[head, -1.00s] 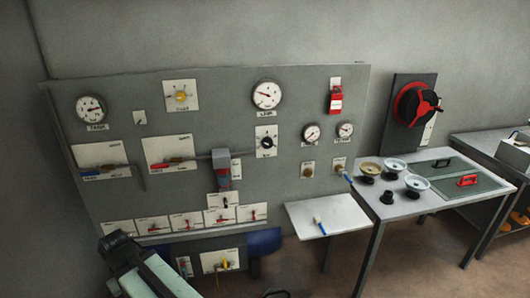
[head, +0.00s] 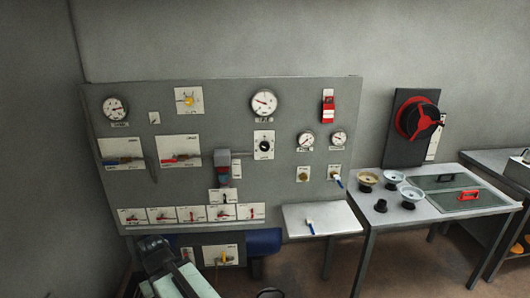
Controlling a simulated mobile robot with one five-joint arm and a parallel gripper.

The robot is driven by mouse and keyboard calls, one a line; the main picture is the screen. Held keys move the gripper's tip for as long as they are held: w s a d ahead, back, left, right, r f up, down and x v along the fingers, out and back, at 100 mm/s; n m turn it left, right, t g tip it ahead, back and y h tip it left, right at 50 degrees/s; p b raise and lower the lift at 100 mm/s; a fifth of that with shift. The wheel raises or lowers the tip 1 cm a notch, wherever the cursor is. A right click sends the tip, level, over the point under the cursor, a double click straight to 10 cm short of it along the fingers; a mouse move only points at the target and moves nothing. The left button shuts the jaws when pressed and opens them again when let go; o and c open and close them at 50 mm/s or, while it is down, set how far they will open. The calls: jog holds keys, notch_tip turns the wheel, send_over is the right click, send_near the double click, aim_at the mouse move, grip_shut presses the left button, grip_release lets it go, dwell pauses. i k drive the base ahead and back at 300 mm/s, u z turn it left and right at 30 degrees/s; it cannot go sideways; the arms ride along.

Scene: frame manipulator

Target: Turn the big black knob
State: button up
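The black round knob (head: 264,146) sits on a white plate with markings around it, right of the middle of the grey wall panel (head: 235,100). It is below the large central gauge and nothing covers it. A part of my arm (head: 180,279), pale green and black, rises from the bottom edge at the lower left, well below and left of the knob. I cannot make out my gripper's fingers anywhere in the frame. Nothing of mine touches the knob.
A grey-red box (head: 222,167) with a pipe sticks out left of the knob. A small white shelf (head: 340,219) juts out below right. A table (head: 410,220) with several small bowl-like parts stands right, under a red wheel (head: 417,119). The space before the knob looks clear.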

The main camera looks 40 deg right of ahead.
aim_at(264, 146)
jog(key=z, duration=0.1)
jog(key=i, duration=0.9)
jog(key=u, duration=0.05)
